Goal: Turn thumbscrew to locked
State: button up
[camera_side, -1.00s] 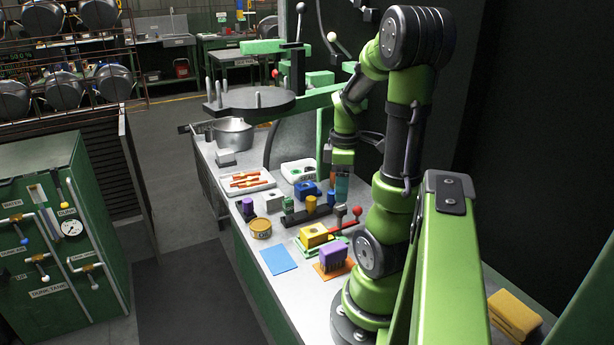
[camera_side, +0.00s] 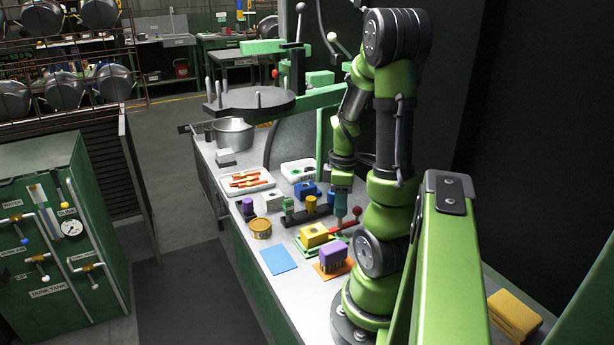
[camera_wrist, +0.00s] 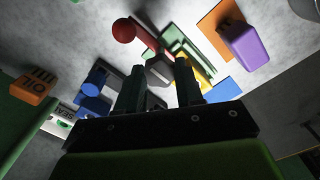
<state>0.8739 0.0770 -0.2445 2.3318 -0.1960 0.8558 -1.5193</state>
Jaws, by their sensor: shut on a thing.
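My gripper (camera_side: 341,205) points down at the right end of the dark bar fixture (camera_side: 304,216), close beside a red ball knob (camera_side: 357,211). In the wrist view its two dark fingers (camera_wrist: 160,92) stand on either side of a small dark grey piece (camera_wrist: 160,71), and they are shut on it. This piece appears to be the thumbscrew, but its shape and any lock marking are hidden by the fingers and shadow. The red ball knob also shows in the wrist view (camera_wrist: 123,31), just past the fingers.
A yellow block (camera_side: 313,234) sits in front with a red lever (camera_side: 345,227) beside it. Blue parts (camera_side: 306,190) stand behind the bar. A white tray (camera_side: 262,188) lies further back.

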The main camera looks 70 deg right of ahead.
jog(key=shift+c, duration=0.7)
jog(key=shift+m, duration=0.3)
jog(key=m, duration=1.4)
jog(key=shift+m, duration=0.3)
jog(key=m, duration=0.4)
jog(key=shift+m, duration=0.4)
jog(key=o, duration=1)
